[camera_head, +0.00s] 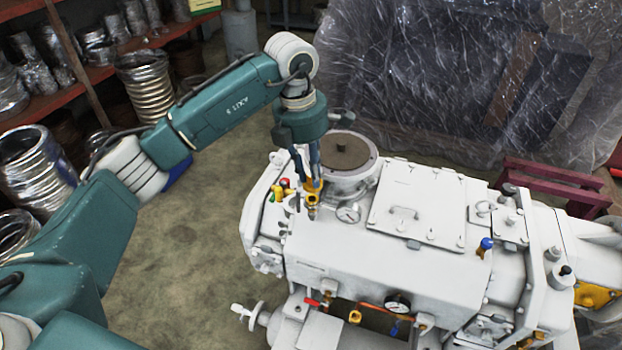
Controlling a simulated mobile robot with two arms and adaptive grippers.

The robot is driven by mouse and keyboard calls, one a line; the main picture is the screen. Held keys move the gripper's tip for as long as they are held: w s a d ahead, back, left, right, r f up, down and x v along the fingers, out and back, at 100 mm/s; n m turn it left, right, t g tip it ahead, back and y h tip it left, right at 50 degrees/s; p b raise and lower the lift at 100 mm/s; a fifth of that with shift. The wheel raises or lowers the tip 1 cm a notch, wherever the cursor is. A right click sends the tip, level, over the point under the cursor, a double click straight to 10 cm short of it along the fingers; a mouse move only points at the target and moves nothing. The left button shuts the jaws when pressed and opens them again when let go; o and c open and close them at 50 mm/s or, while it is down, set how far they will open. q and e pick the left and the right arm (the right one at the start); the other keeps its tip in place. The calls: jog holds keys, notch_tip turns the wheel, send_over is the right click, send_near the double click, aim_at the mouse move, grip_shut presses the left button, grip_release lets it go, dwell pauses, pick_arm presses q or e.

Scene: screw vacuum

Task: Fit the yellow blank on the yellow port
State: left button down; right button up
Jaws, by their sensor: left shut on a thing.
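My left gripper (307,182) points down over the left end of the white vacuum pump. It is shut on the yellow blank (313,187), a small yellow piece between its fingertips. A small brass fitting (311,210) shows directly below the blank, in line with it. I cannot tell if this is the yellow port, or if the blank touches it or sits just above it. The fingers partly hide this spot. My right gripper is not in view.
Small red, yellow and green caps (276,194) stand just left of the fingers. A blue-topped fitting (486,244) stands farther right. Shelves with metal hoses (148,85) line the left.

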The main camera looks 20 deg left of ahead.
aim_at(311, 185)
pick_arm(q)
notch_tip(311, 185, down, 4)
jog(key=shift+r+p, duration=0.1)
jog(key=shift+p, duration=0.6)
jog(key=shift+w, duration=0.1)
jog(key=shift+f+b, duration=0.4)
jog(key=shift+b, duration=0.05)
jog(key=c, duration=1.6)
grip_release()
jog(key=shift+o, duration=0.2)
jog(key=shift+r, duration=0.1)
